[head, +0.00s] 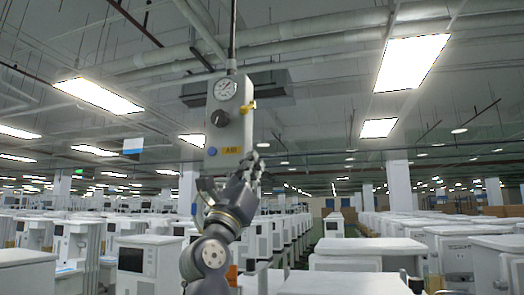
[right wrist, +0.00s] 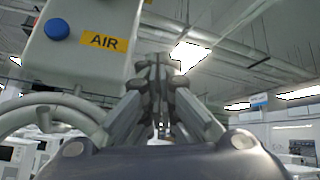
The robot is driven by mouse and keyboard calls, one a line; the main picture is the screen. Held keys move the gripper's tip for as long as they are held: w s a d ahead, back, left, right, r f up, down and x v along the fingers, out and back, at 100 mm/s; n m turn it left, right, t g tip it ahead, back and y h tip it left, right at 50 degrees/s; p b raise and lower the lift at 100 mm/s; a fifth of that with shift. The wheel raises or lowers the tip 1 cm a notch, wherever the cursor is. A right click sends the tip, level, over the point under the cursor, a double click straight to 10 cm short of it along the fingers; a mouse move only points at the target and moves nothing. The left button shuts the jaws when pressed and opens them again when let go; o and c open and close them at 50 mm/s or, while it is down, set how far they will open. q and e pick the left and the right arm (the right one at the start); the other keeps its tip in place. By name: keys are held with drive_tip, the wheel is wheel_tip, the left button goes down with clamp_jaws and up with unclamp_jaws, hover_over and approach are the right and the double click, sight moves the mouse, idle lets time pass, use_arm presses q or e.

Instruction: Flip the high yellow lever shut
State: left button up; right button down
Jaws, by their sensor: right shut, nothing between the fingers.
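The yellow lever (head: 248,107) sticks out from the right side of a grey hanging box (head: 228,135), high up in the head view. The lever is not visible in the right wrist view. The box has a gauge, a dark knob and a blue button. My right gripper (head: 256,160) is below the lever, by the lower right edge of the box, with fingers pointing up. In the right wrist view its fingers (right wrist: 158,62) are together and empty, to the right of the box's AIR label (right wrist: 104,40). My left gripper is not in view.
The box hangs from a dark rod (head: 232,35) under the ceiling pipes. A grey hose (right wrist: 45,112) curves below the box in the right wrist view. Rows of white carts (head: 365,250) fill the floor. The air right of the box looks free.

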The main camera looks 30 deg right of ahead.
sight(247, 113)
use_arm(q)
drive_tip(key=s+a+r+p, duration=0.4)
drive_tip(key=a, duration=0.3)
use_arm(e)
drive_tip(key=s+a+r+p+x, duration=0.1)
drive_tip(key=p+x, duration=0.1)
drive_tip(key=x, duration=0.8)
drive_tip(key=s+a+r, duration=0.1)
drive_tip(key=a, duration=0.1)
drive_tip(key=s+a+r+p, duration=0.1)
drive_tip(key=a, duration=0.1)
drive_tip(key=s+a+r+p, duration=0.1)
drive_tip(key=a, duration=0.1)
drive_tip(key=shift+a+r, duration=0.1)
drive_tip(key=shift+a, duration=0.3)
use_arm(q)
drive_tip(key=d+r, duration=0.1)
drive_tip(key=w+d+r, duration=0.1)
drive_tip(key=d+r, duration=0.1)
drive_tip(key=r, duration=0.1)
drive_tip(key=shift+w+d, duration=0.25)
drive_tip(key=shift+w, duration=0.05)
use_arm(e)
drive_tip(key=shift+d, duration=0.15)
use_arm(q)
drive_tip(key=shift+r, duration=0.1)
